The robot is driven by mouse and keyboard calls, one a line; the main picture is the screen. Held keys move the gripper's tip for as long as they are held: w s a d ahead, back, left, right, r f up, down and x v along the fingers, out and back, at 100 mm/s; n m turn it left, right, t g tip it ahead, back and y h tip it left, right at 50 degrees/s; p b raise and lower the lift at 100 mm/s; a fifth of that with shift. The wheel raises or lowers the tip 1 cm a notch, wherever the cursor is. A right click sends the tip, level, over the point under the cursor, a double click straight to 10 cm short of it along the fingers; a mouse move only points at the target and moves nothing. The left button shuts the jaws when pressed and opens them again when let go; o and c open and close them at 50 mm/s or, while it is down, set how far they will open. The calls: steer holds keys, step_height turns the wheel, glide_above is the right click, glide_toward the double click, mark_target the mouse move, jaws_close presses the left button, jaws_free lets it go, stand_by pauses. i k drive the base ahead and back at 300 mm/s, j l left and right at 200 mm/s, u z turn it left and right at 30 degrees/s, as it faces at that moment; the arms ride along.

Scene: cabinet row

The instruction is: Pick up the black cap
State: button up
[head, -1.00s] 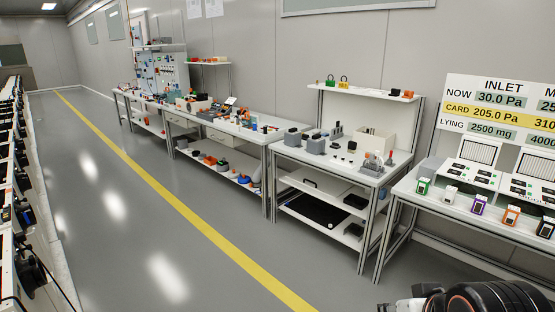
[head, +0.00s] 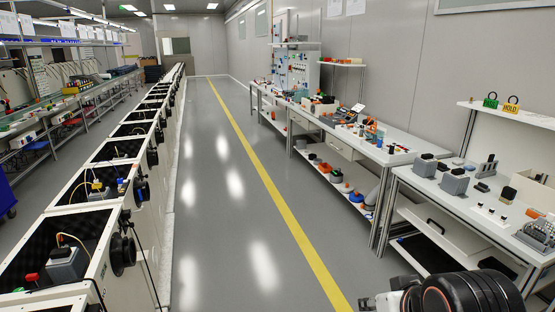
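I cannot single out the black cap with certainty. Several small dark pieces lie on the white bench at the right, among them a black upright piece (head: 508,194) and a low dark piece (head: 482,187). They are too small to identify. My black arm (head: 470,297) shows at the bottom right corner, well short of that bench top in the picture. The fingers of my gripper do not show.
A row of open-topped white cabinets (head: 85,232) runs along the left. A yellow line (head: 262,178) crosses the clear grey floor. A longer bench (head: 400,157) with mixed items stands farther back. A shelf (head: 510,115) holds green and yellow tags.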

mark_target(368, 120)
steer(key=i+j, duration=0.15)
steer(key=i, duration=0.5)
steer(key=i+j, duration=0.1)
steer(key=i, duration=0.55)
steer(key=i+j+u, duration=0.1)
steer(key=i, duration=0.55)
steer(key=i+j+z, duration=0.1)
steer(key=i+z, duration=0.3)
steer(key=i, duration=1.8)
steer(key=i+u, duration=0.25)
steer(key=i, duration=0.7)
steer(key=i+l+u, duration=0.2)
steer(key=i, duration=0.75)
steer(key=i+z, duration=0.4)
steer(key=i+j+z, duration=0.2)
steer(key=i+z, duration=1.05)
steer(key=l+z, duration=0.15)
steer(key=i+l, duration=0.05)
